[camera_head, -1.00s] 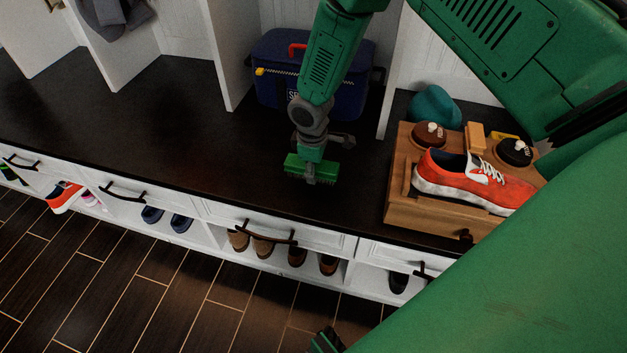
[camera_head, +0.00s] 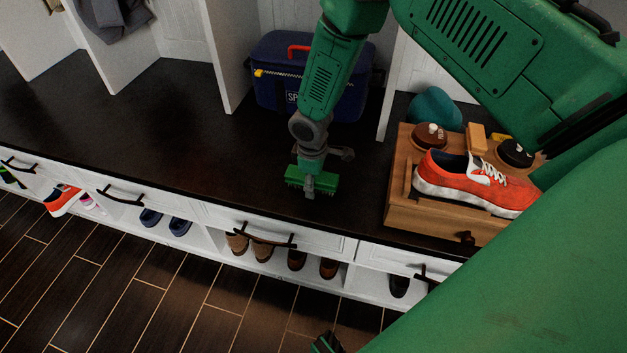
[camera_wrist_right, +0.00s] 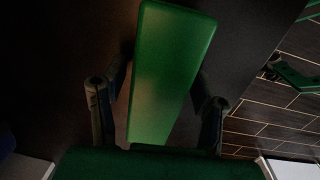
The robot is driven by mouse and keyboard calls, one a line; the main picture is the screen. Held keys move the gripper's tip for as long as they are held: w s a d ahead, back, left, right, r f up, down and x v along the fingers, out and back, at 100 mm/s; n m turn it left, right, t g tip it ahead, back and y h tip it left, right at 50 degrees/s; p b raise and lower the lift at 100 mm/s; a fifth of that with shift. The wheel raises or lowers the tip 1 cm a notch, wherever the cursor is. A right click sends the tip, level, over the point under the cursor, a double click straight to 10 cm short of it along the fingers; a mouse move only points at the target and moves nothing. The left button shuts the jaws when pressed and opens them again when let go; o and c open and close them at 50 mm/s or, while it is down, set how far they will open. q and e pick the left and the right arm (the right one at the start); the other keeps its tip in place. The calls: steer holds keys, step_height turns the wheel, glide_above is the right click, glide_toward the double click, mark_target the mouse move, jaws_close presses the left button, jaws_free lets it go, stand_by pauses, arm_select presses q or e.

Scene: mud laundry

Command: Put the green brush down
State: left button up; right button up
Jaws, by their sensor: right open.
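The green brush (camera_head: 325,182) is at the dark bench top, near its front edge, with its bristles facing down. I cannot tell whether the bristles touch the bench. My right gripper (camera_head: 309,187) is directly above and around the brush, with its jaws open. In the right wrist view the brush's smooth green back (camera_wrist_right: 172,65) lies lengthwise between the two fingers of the right gripper (camera_wrist_right: 157,110). Dark gaps show on both sides of the brush.
A wooden shoe-care box (camera_head: 430,212) with a red sneaker (camera_head: 470,185) stands to the right. A blue bag (camera_head: 272,85) is behind my right arm. White dividers rise at the back. The dark bench top (camera_head: 130,120) is clear to the left. Shoes fill cubbies below.

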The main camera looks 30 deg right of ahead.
steer(key=r+p, duration=0.1)
steer(key=r, duration=0.3)
steer(key=r+p, duration=0.1)
steer(key=r, duration=0.3)
steer(key=r+p, duration=0.1)
steer(key=r, duration=0.3)
steer(key=shift+s+a+r+p, duration=0.1)
steer(key=shift+s+a+p, duration=0.15)
steer(key=shift+a+p, duration=0.15)
steer(key=s+a+f+m+y, duration=0.15)
steer(key=s+a+f, duration=0.25)
steer(key=s+f, duration=0.5)
steer(key=s+d+m, duration=0.1)
steer(key=s+m, duration=0.5)
steer(key=s, duration=1.4)
steer(key=shift+s+r+h, duration=0.15)
steer(key=shift+r+h, duration=0.05)
steer(key=shift+h, duration=0.25)
steer(key=shift+r, duration=0.1)
